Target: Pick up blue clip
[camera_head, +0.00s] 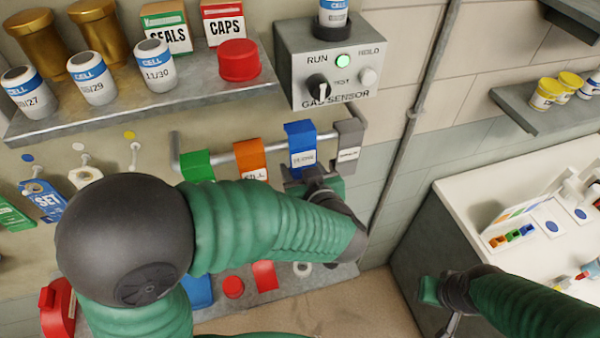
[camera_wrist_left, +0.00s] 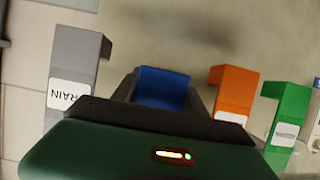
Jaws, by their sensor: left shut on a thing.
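The blue clip (camera_head: 300,146) with a white label is at the wall rail (camera_head: 222,157), between the orange clip (camera_head: 250,160) and the grey clip (camera_head: 349,138). My left gripper (camera_head: 308,174) is just below it, shut on its lower part. In the left wrist view the blue clip (camera_wrist_left: 162,86) sits between the two dark fingers of my left gripper (camera_wrist_left: 163,100). I cannot tell whether the clip still rests on the rail. My right gripper (camera_head: 440,292) is beside the white table at the lower right; its finger opening is unclear.
A green clip (camera_head: 198,166) hangs farther left on the rail. A gas sensor box (camera_head: 325,62) is mounted above the rail. A shelf (camera_head: 150,100) with bottles and boxes is at upper left. A white table (camera_head: 480,195) with small items stands at right.

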